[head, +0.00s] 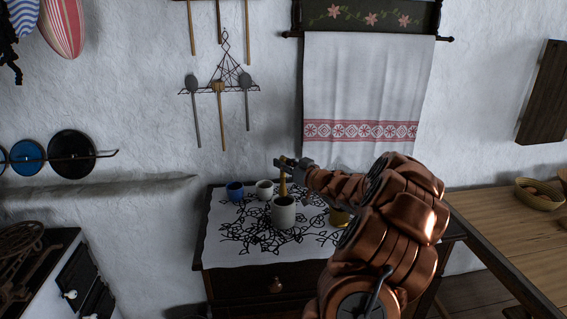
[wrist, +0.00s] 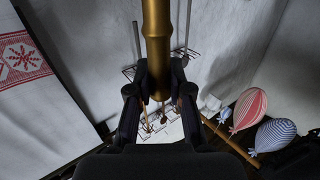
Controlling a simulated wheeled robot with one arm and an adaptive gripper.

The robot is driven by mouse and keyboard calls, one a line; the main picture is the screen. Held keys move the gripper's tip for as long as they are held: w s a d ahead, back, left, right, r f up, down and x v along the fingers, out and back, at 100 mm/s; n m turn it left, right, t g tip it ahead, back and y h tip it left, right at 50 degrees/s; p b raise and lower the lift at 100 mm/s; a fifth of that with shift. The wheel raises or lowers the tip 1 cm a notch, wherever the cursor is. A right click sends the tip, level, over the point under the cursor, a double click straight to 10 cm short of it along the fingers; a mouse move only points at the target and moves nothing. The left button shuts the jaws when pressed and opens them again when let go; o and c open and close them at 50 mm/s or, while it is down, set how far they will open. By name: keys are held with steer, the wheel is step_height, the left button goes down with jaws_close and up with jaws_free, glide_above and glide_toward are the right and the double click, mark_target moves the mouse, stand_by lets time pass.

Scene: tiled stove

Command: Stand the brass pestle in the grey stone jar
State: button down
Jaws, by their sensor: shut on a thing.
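The brass pestle (head: 283,182) is upright in my gripper (head: 291,164), which is shut on its upper part. In the wrist view the pestle (wrist: 156,45) runs from the top edge down between the fingers of my gripper (wrist: 159,82). The grey stone jar (head: 284,216) stands upright on the cloth-covered chest. The pestle's lower end shows at the jar's rim in the head view. I cannot tell whether it is above, behind or just inside the mouth. The jar is not clearly seen in the wrist view.
A blue cup (head: 235,191) and a whitish cup (head: 264,189) stand left of and behind the jar. A yellow pot (head: 339,217) stands to the right, partly hidden by my arm. Spoons (head: 219,103) hang on the wall behind. The cloth's front left (head: 226,250) is clear.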

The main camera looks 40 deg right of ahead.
mark_target(285, 183)
steer(key=shift+f+b, duration=1.8)
steer(key=shift+f, duration=1.8)
steer(key=c, duration=1)
jaws_free()
steer(key=shift+s, duration=0.1)
steer(key=shift+s+a+f, duration=0.1)
steer(key=shift+s+a, duration=0.05)
steer(key=shift+s, duration=5.75)
